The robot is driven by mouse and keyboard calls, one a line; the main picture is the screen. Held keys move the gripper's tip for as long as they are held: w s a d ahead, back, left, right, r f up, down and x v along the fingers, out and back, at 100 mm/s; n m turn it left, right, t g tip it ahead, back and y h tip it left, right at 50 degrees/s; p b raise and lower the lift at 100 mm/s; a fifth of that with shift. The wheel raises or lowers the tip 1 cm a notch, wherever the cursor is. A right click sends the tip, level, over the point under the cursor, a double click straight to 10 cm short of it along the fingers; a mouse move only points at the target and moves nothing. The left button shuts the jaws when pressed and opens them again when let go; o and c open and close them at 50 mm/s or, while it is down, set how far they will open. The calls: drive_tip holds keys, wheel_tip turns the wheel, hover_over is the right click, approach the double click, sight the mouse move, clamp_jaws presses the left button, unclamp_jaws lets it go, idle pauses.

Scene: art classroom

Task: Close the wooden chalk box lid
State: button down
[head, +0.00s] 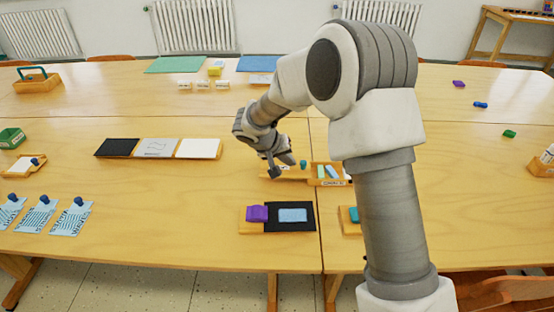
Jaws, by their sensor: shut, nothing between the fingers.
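The wooden chalk box (347,182) stands near the middle of the table, just left of my arm, with a chalk label on its front. It is open and chalk sticks (331,171) show inside. A flat wooden piece (293,178), which looks like its lid, extends to the left of the box, with a small teal knob (303,164) near its right end. My gripper (280,168) is shut and empty, over or beside the left end of this piece. I cannot tell whether it touches it. My gripper hides part of the lid.
A wooden tray with a purple block (257,213) and a black panel lies in front of the box. A board with black, grey and white panels (158,148) lies to the left. Table between them is clear. My arm covers the area right of the box.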

drive_tip(key=shift+d, duration=0.45)
drive_tip(key=shift+d+f, duration=0.1)
drive_tip(key=shift+d, duration=0.3)
drive_tip(key=d+b, duration=0.4)
drive_tip(key=d, duration=1)
drive_tip(key=shift+d+b, duration=0.1)
drive_tip(key=shift+b, duration=0.25)
